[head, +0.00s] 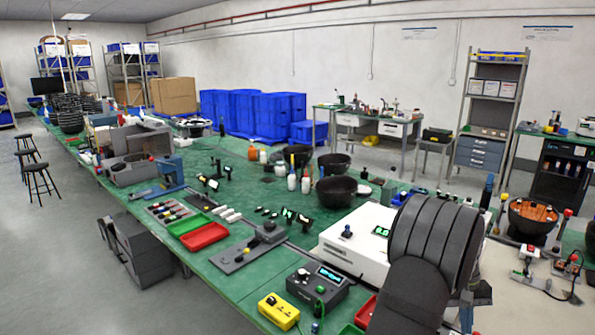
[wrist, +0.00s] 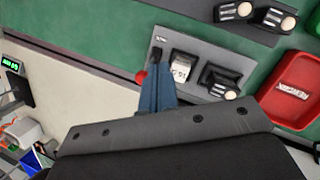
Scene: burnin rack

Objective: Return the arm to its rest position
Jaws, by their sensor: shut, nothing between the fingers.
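My gripper (wrist: 156,62) shows in the wrist view as blue fingers closed together, with a dark tip and nothing held. It is over the near-left part of a grey plate (wrist: 207,42). I cannot tell whether the tip touches the plate. A block with a white label (wrist: 181,68) and a black block (wrist: 219,80) sit on the plate just right of the fingers. In the head view my dark ribbed arm fills the lower right, and I cannot make out the gripper there.
A red tray (wrist: 301,88) is right of the plate. A white instrument (head: 345,246) with a green display, a black control box (head: 318,285) and a yellow box (head: 279,311) stand near my arm. Black bowls (head: 336,191) and bottles crowd the green bench (head: 225,284) farther back.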

